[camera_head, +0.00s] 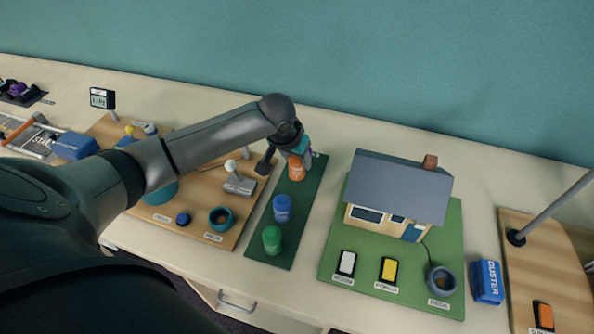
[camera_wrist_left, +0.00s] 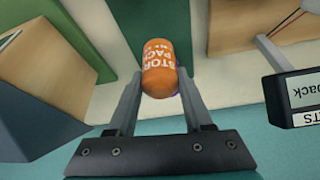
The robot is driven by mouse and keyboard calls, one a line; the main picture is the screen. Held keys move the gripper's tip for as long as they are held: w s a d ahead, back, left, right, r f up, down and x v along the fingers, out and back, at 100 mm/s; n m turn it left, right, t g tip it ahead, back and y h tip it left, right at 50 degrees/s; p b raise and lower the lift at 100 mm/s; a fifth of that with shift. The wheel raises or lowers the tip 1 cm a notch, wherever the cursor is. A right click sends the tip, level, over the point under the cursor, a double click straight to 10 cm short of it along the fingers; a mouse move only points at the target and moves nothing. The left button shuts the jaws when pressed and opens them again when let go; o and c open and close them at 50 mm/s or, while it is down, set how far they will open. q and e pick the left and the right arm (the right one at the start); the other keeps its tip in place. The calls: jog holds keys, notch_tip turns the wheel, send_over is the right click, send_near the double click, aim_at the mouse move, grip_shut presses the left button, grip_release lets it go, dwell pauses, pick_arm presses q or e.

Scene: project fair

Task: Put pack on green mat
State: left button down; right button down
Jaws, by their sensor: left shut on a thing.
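The orange pack (camera_head: 296,170) is a short cylinder with white lettering, at the far end of the dark green mat (camera_head: 262,222). My left gripper (camera_head: 298,156) is shut on it from above. In the left wrist view the pack (camera_wrist_left: 166,68) sits between the two fingers, with the dark green mat (camera_wrist_left: 168,22) behind it. I cannot tell whether the pack touches the mat or hangs just over it. A blue cylinder (camera_head: 282,208) and a green cylinder (camera_head: 272,239) stand on the same mat, nearer the front. My right gripper is not in view.
A model house (camera_head: 398,196) stands on a lighter green base (camera_head: 455,250) to the right. A wooden board (camera_head: 190,228) with a lever box (camera_head: 240,184) and a teal cup (camera_head: 221,218) lies left. A blue duster (camera_head: 488,281) lies further right.

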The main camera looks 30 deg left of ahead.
aim_at(297, 171)
pick_arm(q)
jog(key=shift+f+b, duration=0.35)
jog(key=shift+f, duration=1.65)
jog(key=shift+f, duration=0.15)
jog(key=shift+c, duration=1.5)
grip_release()
jog(key=p+v, duration=0.2)
jog(key=v, duration=1)
jog(key=shift+p, duration=0.3)
